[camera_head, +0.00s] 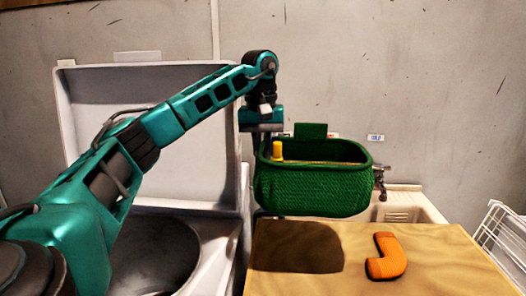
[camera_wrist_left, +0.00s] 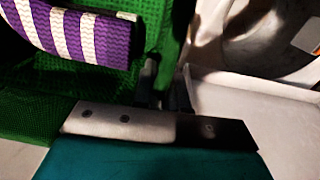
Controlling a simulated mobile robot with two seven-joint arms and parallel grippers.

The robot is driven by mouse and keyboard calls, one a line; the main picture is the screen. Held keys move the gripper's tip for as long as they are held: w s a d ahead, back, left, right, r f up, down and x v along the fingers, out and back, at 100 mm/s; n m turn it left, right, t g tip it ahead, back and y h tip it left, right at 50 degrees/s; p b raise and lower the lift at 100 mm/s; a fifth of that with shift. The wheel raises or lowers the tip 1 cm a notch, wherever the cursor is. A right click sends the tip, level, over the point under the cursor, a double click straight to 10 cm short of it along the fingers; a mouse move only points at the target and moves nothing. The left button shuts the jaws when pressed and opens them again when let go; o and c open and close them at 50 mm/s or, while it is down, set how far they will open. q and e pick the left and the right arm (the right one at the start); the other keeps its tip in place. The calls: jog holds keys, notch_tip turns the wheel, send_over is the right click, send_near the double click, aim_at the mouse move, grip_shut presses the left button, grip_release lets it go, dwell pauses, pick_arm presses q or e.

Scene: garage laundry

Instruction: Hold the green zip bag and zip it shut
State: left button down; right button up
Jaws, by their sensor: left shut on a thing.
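The green zip bag (camera_head: 313,192) is a knitted-looking green pouch held in the air above the wooden table, its mouth facing up and open. A yellow zip pull (camera_head: 277,150) stands at the left end of the yellowish zip line along its rim. My left gripper (camera_head: 263,128) is at the bag's back left edge, shut on it; the bag hides the fingertips. In the left wrist view the green bag (camera_wrist_left: 163,50) fills the left side, and a purple and white striped item (camera_wrist_left: 80,32) lies in it. My right gripper is in neither view.
An orange bent tube-like item (camera_head: 386,257) lies on the wooden table (camera_head: 440,262), right of the bag's shadow. An open-lidded washer (camera_head: 165,255) stands at left. A sink (camera_head: 405,203) is behind the table, and a white wire rack (camera_head: 500,235) is at far right.

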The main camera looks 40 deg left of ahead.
pick_arm(q)
jog(key=shift+f+b, duration=3.1)
jog(key=shift+f, duration=4.3)
jog(key=shift+f+b, duration=0.3)
jog(key=shift+f, duration=0.4)
jog(key=c, duration=1.1)
grip_release()
